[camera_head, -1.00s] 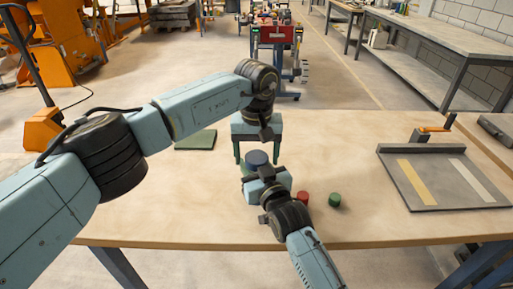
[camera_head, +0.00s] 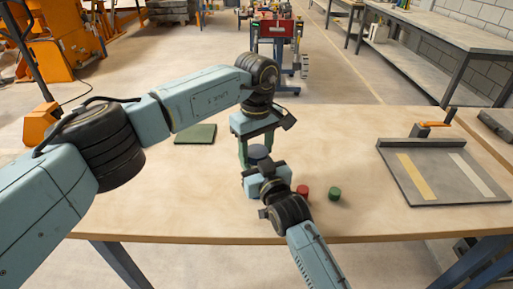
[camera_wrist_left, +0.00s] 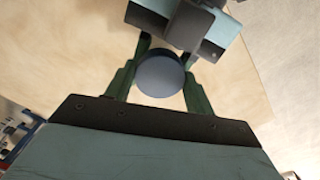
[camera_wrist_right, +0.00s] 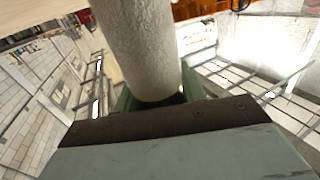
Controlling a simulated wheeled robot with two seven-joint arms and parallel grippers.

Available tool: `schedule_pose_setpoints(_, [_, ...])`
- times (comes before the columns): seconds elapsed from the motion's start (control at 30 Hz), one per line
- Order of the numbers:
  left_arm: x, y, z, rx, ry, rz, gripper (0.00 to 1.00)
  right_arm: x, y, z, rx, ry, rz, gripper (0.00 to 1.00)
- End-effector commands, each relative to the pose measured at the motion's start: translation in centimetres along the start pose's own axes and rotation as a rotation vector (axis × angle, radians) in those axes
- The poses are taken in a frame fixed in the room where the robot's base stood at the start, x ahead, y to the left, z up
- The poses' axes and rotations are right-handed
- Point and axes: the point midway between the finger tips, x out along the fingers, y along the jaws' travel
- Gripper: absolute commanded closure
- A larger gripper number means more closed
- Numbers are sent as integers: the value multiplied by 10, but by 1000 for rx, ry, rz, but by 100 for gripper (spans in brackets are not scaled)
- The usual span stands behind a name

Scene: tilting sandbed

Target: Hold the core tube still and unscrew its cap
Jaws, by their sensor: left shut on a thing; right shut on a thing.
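The core tube (camera_wrist_right: 145,50) is a pale, rough cylinder in the right wrist view. My right gripper (camera_wrist_right: 155,95) is shut on its body; in the head view this gripper (camera_head: 255,180) is below the cap, and the tube is mostly hidden. The blue-grey round cap (camera_wrist_left: 160,77) sits between the green fingers of my left gripper (camera_wrist_left: 160,80), which is shut on it from above. In the head view the cap (camera_head: 257,153) shows just under my left gripper (camera_head: 256,148). Whether cap and tube are still joined is hidden.
A red cylinder (camera_head: 303,191) and a green one (camera_head: 334,193) stand just right of my right gripper. A dark green mat (camera_head: 195,134) lies behind left. A grey board with two strips (camera_head: 440,190) lies at the right. The front left table is clear.

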Motion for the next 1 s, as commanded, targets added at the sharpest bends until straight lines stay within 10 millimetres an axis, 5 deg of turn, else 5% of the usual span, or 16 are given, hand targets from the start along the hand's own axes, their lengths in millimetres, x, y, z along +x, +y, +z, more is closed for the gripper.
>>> schedule_pose_setpoints(0.3, [0, 0, 0, -500, 0, 0, 74, 0, 0, 1, 0, -2, 1, 100])
schedule_pose_setpoints(0.73, [0, 0, 0, -583, -2, -1, 74, 0, 1, 1, 0, -2, 1, 100])
schedule_pose_setpoints(0.77, [0, 0, 0, -582, -2, -1, 43, 0, 1, 1, 0, -2, 1, 100])
schedule_pose_setpoints(0.9, [0, 0, 0, -582, -2, -2, 25, 0, 1, 1, 0, -2, 1, 100])
schedule_pose_setpoints(1.0, [0, -1, 1, -581, -3, -3, 25, 0, 1, 1, 0, -2, 2, 100])
